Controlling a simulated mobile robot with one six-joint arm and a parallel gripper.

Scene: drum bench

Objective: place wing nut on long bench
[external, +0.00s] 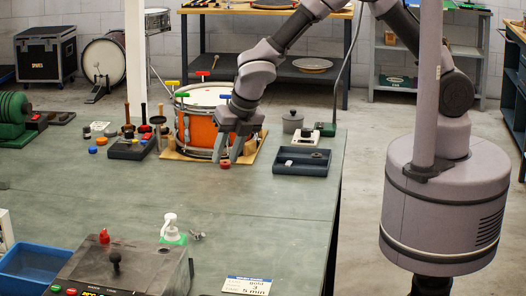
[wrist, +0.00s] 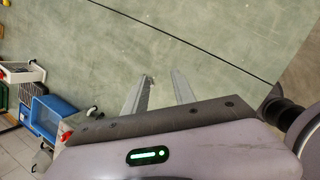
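A small grey metal piece that looks like the wing nut (external: 197,236) lies on the green-topped bench (external: 110,205), just right of a white pump bottle (external: 171,228) with a green base. My gripper (external: 229,158) is far from it, pointing down in front of the orange drum (external: 198,130). In the wrist view my gripper (wrist: 162,78) shows two fingers apart with bare green surface between them. A small light shape sits at the left fingertip; I cannot tell what it is. I cannot tell which bench is the long bench.
A dark tray (external: 302,168) with small parts is right of my gripper. A control box (external: 120,272) and blue bin (external: 35,262) are at front left. The bench middle is mostly clear.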

